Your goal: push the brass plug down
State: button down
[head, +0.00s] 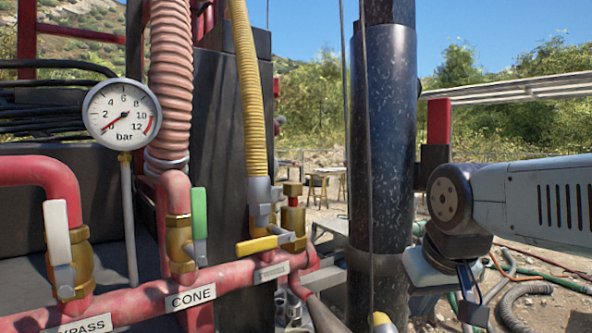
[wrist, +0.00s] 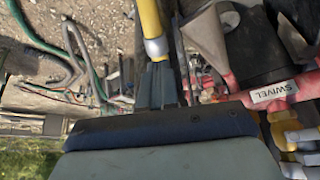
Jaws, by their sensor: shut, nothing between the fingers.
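A brass fitting with a square head (head: 292,189) stands upright on the red manifold pipe, right of the yellow hose's valve in the head view. It looks like the brass plug, but I cannot be sure. In the wrist view I cannot make it out. My gripper (wrist: 158,88) shows in the wrist view with its grey fingers shut and empty. A yellow tube with a pale collar (wrist: 154,45) lies beyond the fingertips.
A thick dark column (head: 383,130) stands between the manifold and my arm. The red manifold pipe (head: 237,283) carries brass valves with white, green and yellow levers. A pressure gauge (head: 122,113) is at the left. Hoses (head: 505,295) lie on the ground at the right.

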jog(key=w+a+r+n, duration=0.1)
jog(key=w+a+r, duration=0.1)
jog(key=w+r, duration=0.25)
jog(key=w+a+r+n+g, duration=0.1)
jog(key=w+a+r, duration=0.15)
jog(key=r, duration=0.35)
jog(key=w+a+r+n, duration=0.1)
jog(key=w+a+r, duration=0.1)
jog(key=w+r, duration=0.3)
notch_tip(320, 180, up, 17)
jog(key=n+g+y, duration=0.2)
jog(key=n, duration=0.2)
send_over(293, 183)
jog(key=s+d, duration=0.2)
jog(key=s, duration=0.1)
jog(key=shift+w+d+f, duration=0.1)
jog(key=shift+w, duration=0.1)
jog(key=shift+f, duration=0.15)
jog(key=x, duration=1.2)
jog(key=shift+s+d+f, duration=0.15)
jog(key=shift+d+f, duration=0.05)
jog(key=shift+d, duration=0.1)
jog(key=shift+f, duration=0.75)
